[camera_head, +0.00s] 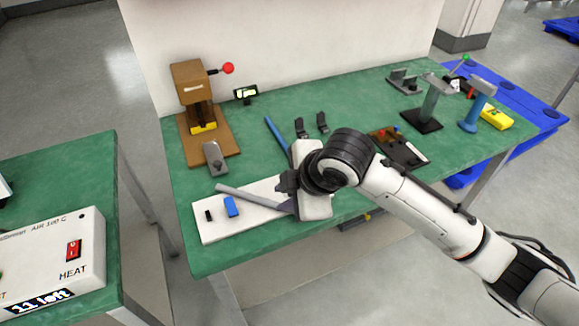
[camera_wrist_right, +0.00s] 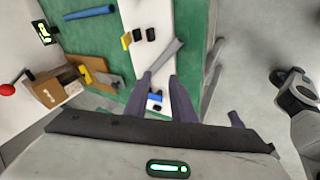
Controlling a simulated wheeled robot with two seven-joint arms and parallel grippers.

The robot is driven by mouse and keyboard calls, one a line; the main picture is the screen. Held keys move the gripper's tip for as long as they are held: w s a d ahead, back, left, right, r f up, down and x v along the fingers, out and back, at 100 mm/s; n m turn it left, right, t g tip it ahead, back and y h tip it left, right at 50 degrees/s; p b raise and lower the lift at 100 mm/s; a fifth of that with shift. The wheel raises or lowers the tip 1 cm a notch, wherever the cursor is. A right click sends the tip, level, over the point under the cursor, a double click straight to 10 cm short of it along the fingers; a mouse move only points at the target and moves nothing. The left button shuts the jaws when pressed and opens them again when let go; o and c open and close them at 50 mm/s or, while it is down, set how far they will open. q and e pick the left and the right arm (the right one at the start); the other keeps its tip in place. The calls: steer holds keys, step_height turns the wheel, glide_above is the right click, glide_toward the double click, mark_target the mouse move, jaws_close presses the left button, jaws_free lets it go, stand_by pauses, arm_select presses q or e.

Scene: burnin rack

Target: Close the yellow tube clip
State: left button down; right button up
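In the right wrist view, the yellow tube clip (camera_wrist_right: 127,40) sits at the edge of a white board (camera_wrist_right: 160,12), close to two black pieces (camera_wrist_right: 145,34). In the head view my right arm hides this part of the board (camera_head: 215,232). A grey tube (camera_head: 245,195) runs over the board, and it also shows in the wrist view (camera_wrist_right: 165,60). My right gripper (camera_wrist_right: 162,78) is open and empty, its dark fingers apart over the board, away from the clip. My left gripper is not in view.
A blue clip (camera_head: 231,206) and a small black piece (camera_head: 208,215) lie on the board's left part. A wooden press with a red knob (camera_head: 190,80), a grey block (camera_head: 215,158) and a blue rod (camera_head: 275,135) stand behind. More fixtures (camera_head: 430,105) fill the right side.

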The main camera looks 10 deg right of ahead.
steer(key=w+d+r+n+h, duration=0.2)
steer(key=w+d+r+n, duration=0.1)
steer(key=w+d+r, duration=0.15)
steer(key=shift+t, duration=0.3)
steer(key=x, duration=0.3)
steer(key=a+x, duration=0.1)
steer(key=x, duration=0.5)
steer(key=shift+w+a+f+p, duration=0.2)
steer(key=shift+w+p, duration=0.1)
steer(key=shift+w, duration=0.1)
steer(key=shift+r, duration=0.1)
jaws_close()
